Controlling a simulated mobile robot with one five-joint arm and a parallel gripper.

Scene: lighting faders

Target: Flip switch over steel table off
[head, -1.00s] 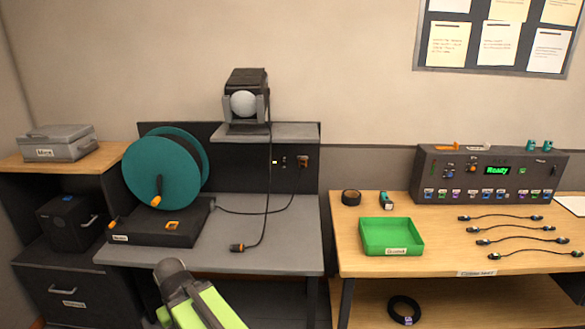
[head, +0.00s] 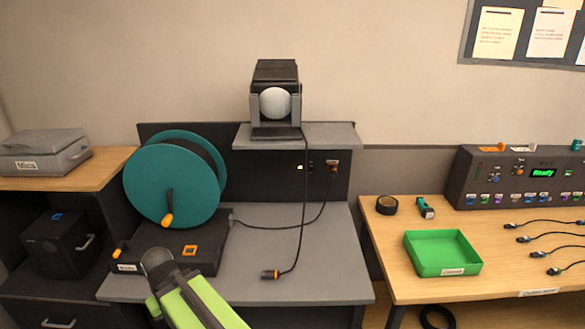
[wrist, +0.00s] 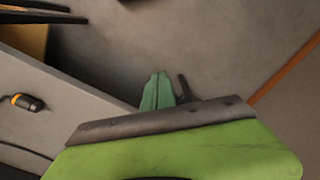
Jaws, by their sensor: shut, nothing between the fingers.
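The grey steel table (head: 270,230) stands in the middle of the head view, with a dark back panel (head: 240,185) above its top. A small lit yellow light (head: 300,167) shows on this panel, with a small dark switch (head: 311,168) just right of it. The switch is too small to tell which way it is set. My gripper (wrist: 158,88) shows in the wrist view with its two green fingers together and nothing between them. My green arm is in front of the table in the head view, low and left of the switch and apart from it.
A shelf (head: 335,140) with a lamp (head: 274,100) juts out above the switch, and its black cable hangs beside the light. A socket with a plug (head: 332,168) is right of the switch. A teal cable reel (head: 165,185) stands left. The middle tabletop is mostly clear.

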